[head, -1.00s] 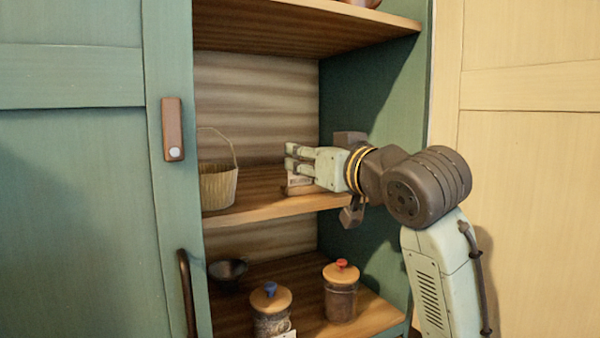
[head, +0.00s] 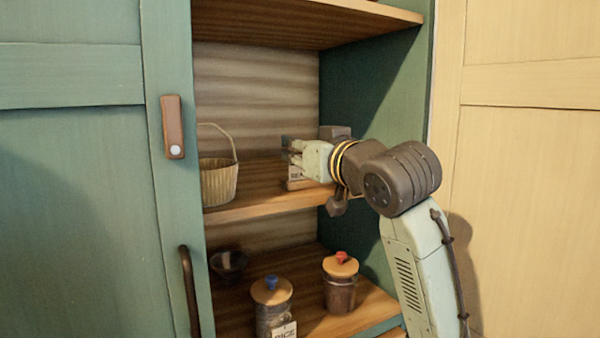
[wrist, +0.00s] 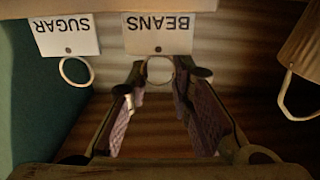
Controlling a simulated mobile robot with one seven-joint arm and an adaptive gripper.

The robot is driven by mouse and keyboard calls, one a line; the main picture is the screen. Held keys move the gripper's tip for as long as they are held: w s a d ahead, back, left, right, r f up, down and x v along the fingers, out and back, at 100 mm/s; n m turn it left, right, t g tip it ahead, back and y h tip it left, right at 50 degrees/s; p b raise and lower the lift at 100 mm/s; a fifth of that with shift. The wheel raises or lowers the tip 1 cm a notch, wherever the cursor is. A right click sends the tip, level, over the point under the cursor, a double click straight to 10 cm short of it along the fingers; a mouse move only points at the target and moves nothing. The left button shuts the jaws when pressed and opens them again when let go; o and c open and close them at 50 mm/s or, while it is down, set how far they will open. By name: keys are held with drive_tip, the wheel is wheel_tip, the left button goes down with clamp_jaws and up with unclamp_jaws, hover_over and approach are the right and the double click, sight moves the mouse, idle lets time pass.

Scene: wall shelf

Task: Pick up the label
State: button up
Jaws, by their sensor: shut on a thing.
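A white BEANS label (wrist: 157,36) shows upside down at the top middle of the wrist view, with a pale ring (wrist: 159,82) at its end. A white SUGAR label (wrist: 64,37) with its own ring (wrist: 76,72) hangs beside it on the left. My gripper (wrist: 160,78) has one finger on each side of the BEANS ring and is shut on it. The labels are mostly hidden there by the gripper.
A wicker basket (head: 218,184) with a raised handle stands left on the same shelf. The lower shelf holds a dark bowl (head: 228,264), a blue-knobbed jar (head: 271,312) with a RICE label (head: 284,330), and a red-knobbed jar (head: 340,290). A green side panel (head: 375,110) bounds the right.

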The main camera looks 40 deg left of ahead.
drive_tip(key=shift+r, duration=0.1)
drive_tip(key=shift+r, duration=0.45)
drive_tip(key=shift+s+d+r+b, duration=0.2)
drive_tip(key=shift+r+b, duration=0.2)
drive_tip(key=shift+r, duration=0.2)
drive_tip(key=shift+s+d+r+b, duration=0.1)
drive_tip(key=shift+s+r+b, duration=0.1)
drive_tip(key=shift+r+b, duration=0.3)
drive_tip(key=s+d+r+b, duration=0.1)
drive_tip(key=s+d+b, duration=0.2)
drive_tip(key=s+d, duration=0.6)
drive_tip(key=s, duration=0.3)
drive_tip(key=shift+r+b, duration=0.3)
drive_tip(key=shift+r, duration=0.05)
drive_tip(key=shift+w+d, duration=0.1)
drive_tip(key=shift+w, duration=0.05)
